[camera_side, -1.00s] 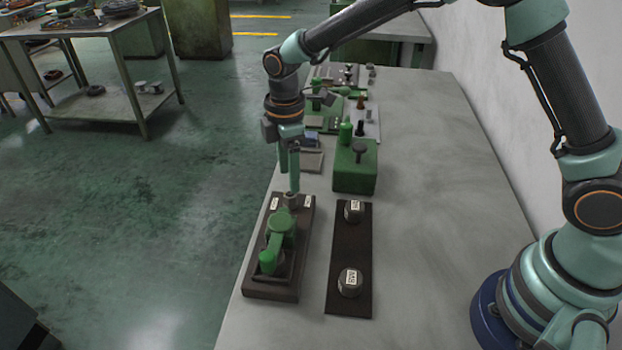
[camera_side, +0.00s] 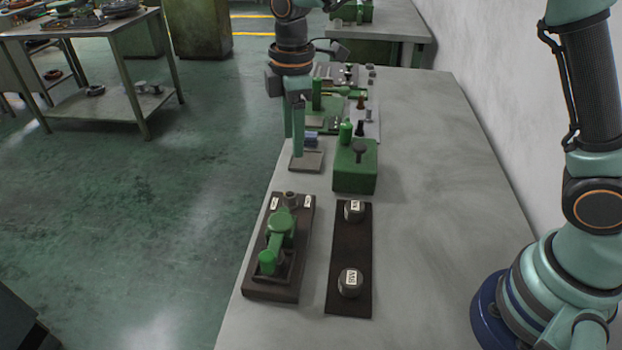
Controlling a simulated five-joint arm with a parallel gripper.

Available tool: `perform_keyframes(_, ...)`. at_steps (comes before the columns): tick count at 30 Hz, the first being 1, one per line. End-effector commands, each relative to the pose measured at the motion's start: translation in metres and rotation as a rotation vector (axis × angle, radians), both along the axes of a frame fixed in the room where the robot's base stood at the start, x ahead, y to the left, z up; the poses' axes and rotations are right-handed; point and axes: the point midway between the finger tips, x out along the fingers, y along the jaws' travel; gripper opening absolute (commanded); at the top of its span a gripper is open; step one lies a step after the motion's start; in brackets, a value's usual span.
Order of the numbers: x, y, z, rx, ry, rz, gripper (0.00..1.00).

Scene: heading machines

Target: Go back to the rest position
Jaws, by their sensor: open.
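My gripper (camera_side: 292,148) hangs pointing down over the far left part of the grey bench (camera_side: 430,200). Its two teal fingers are apart with nothing between them. It is beyond and above the dark base plate (camera_side: 255,287) that carries a green lever fixture (camera_side: 281,228) with a small grey cylinder (camera_side: 291,199) at its far end. Much of my arm's upper part is out of the picture at the top.
A dark strip with two labelled round knobs (camera_side: 354,210) lies right of the base plate. A green block (camera_side: 355,168) with pegs stands beyond it, with several small parts farther back.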

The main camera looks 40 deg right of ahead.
Motion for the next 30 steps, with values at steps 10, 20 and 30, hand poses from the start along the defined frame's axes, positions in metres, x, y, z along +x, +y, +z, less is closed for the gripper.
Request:
perform_keyframes(10, -0.05, -0.068, 0.065, 0.083, -0.16, -0.458, 0.62)
perform_keyframes(20, -0.116, -0.122, 0.084, 0.204, -0.305, -0.91, 0.62)
perform_keyframes(30, -0.156, -0.147, 0.073, 0.309, -0.393, -1.202, 0.62)
